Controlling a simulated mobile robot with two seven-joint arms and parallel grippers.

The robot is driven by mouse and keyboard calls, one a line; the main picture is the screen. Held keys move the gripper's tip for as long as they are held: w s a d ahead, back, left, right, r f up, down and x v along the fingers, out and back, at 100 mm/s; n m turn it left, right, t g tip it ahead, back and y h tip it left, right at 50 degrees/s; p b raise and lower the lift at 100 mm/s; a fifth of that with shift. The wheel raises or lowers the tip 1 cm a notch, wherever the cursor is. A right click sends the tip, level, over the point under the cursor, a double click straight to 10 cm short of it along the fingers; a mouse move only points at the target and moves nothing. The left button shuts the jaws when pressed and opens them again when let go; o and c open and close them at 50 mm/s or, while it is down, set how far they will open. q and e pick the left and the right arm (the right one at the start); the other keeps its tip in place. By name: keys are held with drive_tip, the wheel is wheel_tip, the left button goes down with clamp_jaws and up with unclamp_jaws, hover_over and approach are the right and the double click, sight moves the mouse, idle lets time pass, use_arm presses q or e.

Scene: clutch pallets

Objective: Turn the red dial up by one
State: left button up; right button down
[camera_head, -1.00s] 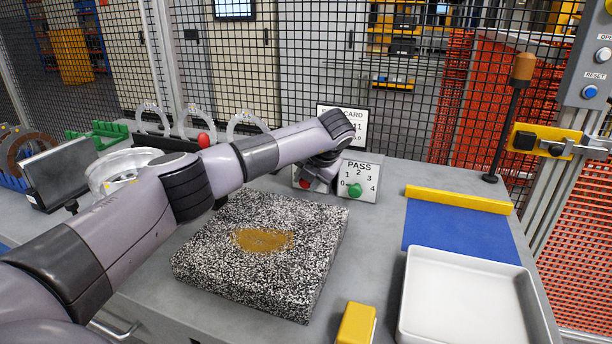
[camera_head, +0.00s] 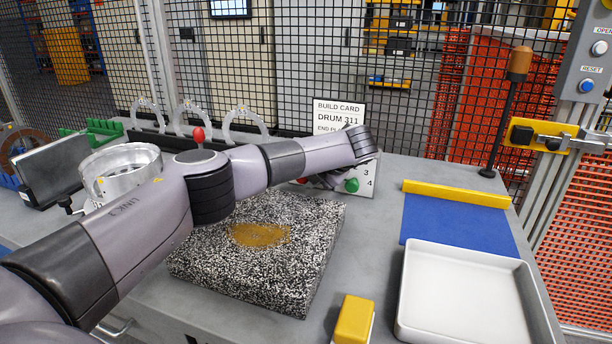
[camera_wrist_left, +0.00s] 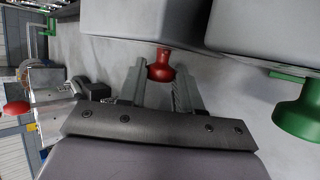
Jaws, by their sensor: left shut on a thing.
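The red dial (camera_wrist_left: 160,66) shows in the left wrist view between the fingertips of my left gripper (camera_wrist_left: 159,77), which is shut on it. In the head view only a bit of the red dial (camera_head: 302,181) shows under my left wrist. My left gripper (camera_head: 322,180) is mostly hidden there by the arm, and the dial's scale and pointer cannot be read. A green dial (camera_head: 351,185) sits to the right on a white panel (camera_head: 366,179) with 3 and 4 visible; it also shows in the left wrist view (camera_wrist_left: 300,112). My right gripper is not in view.
A speckled block (camera_head: 290,262) with a brown patch stands in front of the dials. A white tray (camera_head: 465,295), blue mat (camera_head: 455,225) and yellow block (camera_head: 354,320) lie to the right. A build card (camera_head: 338,113) stands behind.

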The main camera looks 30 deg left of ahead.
use_arm(q)
drive_tip(key=shift+w+r, duration=0.1)
drive_tip(key=o, duration=1)
drive_tip(key=shift+o, duration=0.2)
drive_tip(key=v, duration=0.7)
drive_tip(key=shift+b, duration=0.35)
drive_tip(key=shift+d, duration=0.1)
